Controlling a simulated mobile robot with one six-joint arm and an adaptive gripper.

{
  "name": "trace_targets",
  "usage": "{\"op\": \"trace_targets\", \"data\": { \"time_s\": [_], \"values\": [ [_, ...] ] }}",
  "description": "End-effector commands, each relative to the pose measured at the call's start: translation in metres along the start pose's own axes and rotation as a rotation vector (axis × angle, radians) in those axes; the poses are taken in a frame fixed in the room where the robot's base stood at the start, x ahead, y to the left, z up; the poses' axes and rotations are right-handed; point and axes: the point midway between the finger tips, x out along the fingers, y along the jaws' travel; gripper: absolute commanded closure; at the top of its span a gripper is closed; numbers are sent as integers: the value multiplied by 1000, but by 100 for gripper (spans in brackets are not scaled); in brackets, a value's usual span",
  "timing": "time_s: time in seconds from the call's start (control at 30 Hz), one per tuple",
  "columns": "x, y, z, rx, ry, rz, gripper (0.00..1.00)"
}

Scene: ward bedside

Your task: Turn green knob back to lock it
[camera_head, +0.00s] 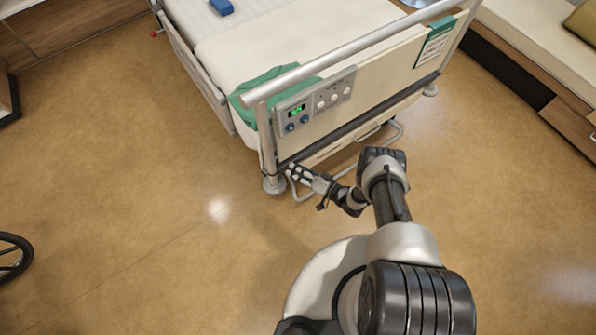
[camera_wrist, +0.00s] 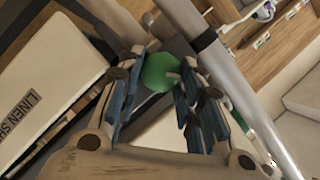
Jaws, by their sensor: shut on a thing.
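The green knob (camera_wrist: 160,73) shows in the wrist view as a round green shape between my gripper's fingertips. In the head view my gripper (camera_head: 296,172) is at the lower left corner of the bed's end, by the corner post. The knob cannot be made out in the head view, where the gripper and bed frame cover that spot.
The bed's end panel (camera_head: 400,75) carries a control box (camera_head: 318,101) with a green display. A metal post (camera_wrist: 235,85) runs close beside my gripper. A box labelled linen (camera_wrist: 40,100) is at the left in the wrist view. The floor (camera_head: 130,190) left of the bed is clear.

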Motion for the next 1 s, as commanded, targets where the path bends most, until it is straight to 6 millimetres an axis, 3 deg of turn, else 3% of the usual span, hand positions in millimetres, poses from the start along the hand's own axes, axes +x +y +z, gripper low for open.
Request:
{"op": "trace_targets", "data": {
  "time_s": [0.27, 0.3, 0.6, 1.0],
  "values": [
    [0, 0, 1, 1, -2, 1, 90],
    [0, 0, 1, 0, -2, 1, 65],
    [0, 0, 0, -1, -1, 0, 45],
    [-6, 0, -1, -1, 1, 1, 45]
  ]
}}
